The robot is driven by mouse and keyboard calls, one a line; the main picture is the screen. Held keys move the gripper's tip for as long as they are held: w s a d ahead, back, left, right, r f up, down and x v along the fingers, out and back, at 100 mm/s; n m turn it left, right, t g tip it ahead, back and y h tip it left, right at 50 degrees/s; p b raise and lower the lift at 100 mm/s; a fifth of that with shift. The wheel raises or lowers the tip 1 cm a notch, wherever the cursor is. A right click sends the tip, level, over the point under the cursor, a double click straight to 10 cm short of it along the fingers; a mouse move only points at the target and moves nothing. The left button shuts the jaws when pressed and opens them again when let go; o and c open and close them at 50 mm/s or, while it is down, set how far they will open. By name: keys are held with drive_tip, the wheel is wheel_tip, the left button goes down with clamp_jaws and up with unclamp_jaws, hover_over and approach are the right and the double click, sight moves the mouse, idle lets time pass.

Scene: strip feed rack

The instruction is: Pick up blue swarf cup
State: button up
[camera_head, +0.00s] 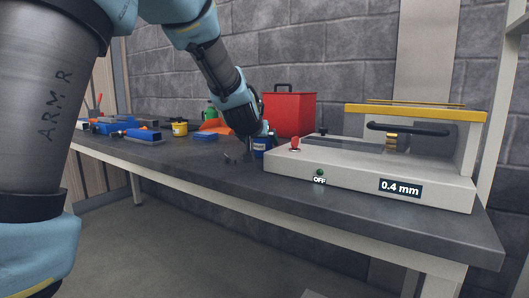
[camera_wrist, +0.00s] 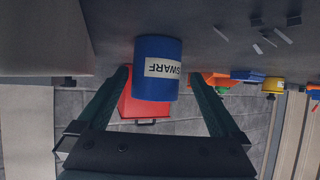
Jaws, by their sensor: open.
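The blue swarf cup (camera_head: 261,144) is partly hidden in the head view by my gripper and the white machine's edge. In the wrist view, which looks upside down, the cup (camera_wrist: 155,52) shows whole, with a white label reading SWARF. It stands on the dark bench (camera_head: 330,200). My gripper (camera_wrist: 157,72) is open, its two dark green fingers apart with the cup in the gap between them in the picture. No contact shows, and the depth between fingertips and cup is hard to tell. In the head view my gripper (camera_head: 250,150) is low at the cup's left side.
The white machine (camera_head: 360,185) with a yellow-edged guard and "0.4 mm" display stands close right of the cup. A red box (camera_head: 289,113) stands behind. Small metal offcuts (camera_wrist: 262,42) lie nearby. Yellow cup (camera_head: 180,128), blue and orange items stand farther left. The front bench is clear.

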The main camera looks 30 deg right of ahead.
sight(265, 145)
drive_tip(key=shift+d+x, duration=0.2)
drive_tip(key=shift+x, duration=2.55)
drive_tip(key=shift+s, duration=0.15)
drive_tip(key=c, duration=1.4)
